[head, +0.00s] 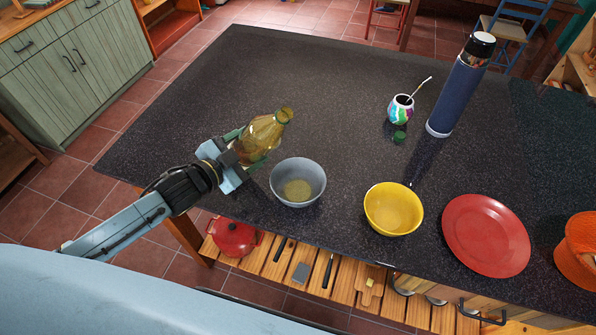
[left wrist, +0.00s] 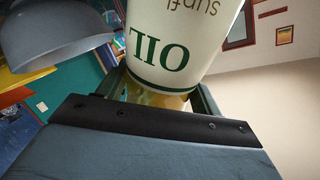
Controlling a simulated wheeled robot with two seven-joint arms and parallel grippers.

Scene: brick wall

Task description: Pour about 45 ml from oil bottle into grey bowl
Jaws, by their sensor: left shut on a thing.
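The oil bottle (head: 262,136) is yellowish glass, and its label with the word OIL (left wrist: 165,45) shows in the left wrist view. My left gripper (head: 240,152) is shut on the bottle and holds it above the counter, to the upper left of the grey bowl. The bottle is tilted, with its neck toward the upper right in the head view. The grey bowl (head: 312,174) stands on the counter with some yellowish liquid (head: 298,190) in its bottom. It also shows in the left wrist view (left wrist: 70,35). No stream of oil shows. My right gripper is not in view.
On the dark counter (head: 240,75) stand a yellow bowl (head: 393,222), a red plate (head: 486,237), a small colourful cup with a straw (head: 400,110), a green cap (head: 399,137) and a tall blue flask (head: 458,92). The counter's far left is clear.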

